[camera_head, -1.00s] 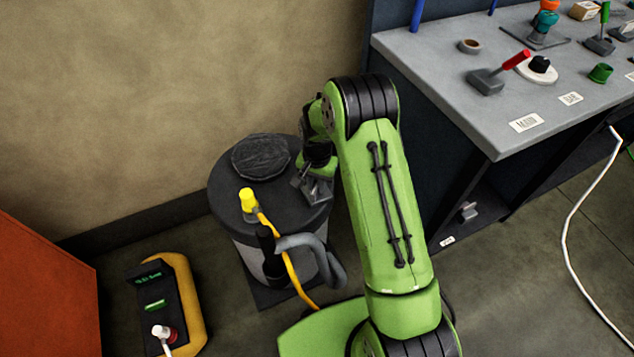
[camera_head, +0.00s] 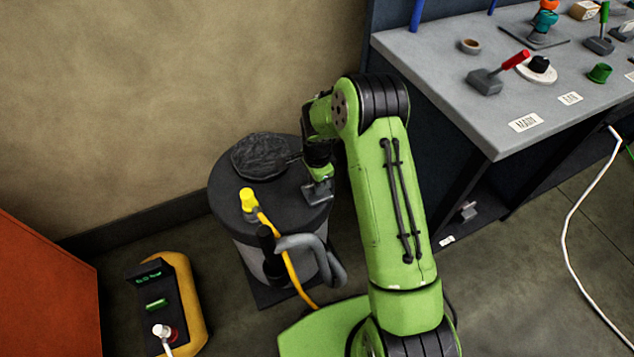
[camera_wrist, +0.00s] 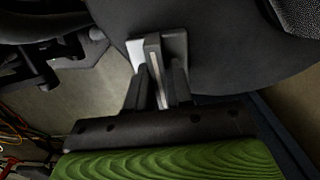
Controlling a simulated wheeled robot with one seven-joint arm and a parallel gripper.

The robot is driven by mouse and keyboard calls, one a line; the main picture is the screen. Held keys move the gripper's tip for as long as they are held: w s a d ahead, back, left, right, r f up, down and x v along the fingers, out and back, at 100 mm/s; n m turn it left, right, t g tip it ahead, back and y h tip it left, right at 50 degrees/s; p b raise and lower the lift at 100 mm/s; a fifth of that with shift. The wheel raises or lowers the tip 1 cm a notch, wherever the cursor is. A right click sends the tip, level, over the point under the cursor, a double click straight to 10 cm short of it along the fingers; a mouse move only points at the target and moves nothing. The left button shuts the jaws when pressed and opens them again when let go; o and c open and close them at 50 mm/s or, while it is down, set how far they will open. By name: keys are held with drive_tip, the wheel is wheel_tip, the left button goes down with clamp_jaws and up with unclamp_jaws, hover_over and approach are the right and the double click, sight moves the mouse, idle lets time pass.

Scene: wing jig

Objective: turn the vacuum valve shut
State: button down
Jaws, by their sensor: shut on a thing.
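The dark grey drum (camera_head: 225,195) stands on the floor against the wall, with a round black pad on its lid. My gripper (camera_head: 318,193) is at the right edge of the lid. In the wrist view my gripper (camera_wrist: 157,65) is shut on a narrow grey bar (camera_wrist: 152,50), which looks like the valve's handle, beside the dark lid. Its fingers and my arm hide most of the valve, and I cannot tell how far it is turned.
A yellow cap (camera_head: 247,200) with an orange hose and a grey bent pipe (camera_head: 310,255) sit at the drum's front. A yellow-and-black unit (camera_head: 175,290) stands on the floor at left. The grey bench (camera_head: 440,60) with a red-handled lever is at right.

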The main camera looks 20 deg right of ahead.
drive_tip(key=shift+m, duration=0.3)
drive_tip(key=c, duration=1.1)
unclamp_jaws()
wheel_tip(320, 180, up, 16)
drive_tip(key=p, duration=0.4)
drive_tip(key=shift+f, duration=0.15)
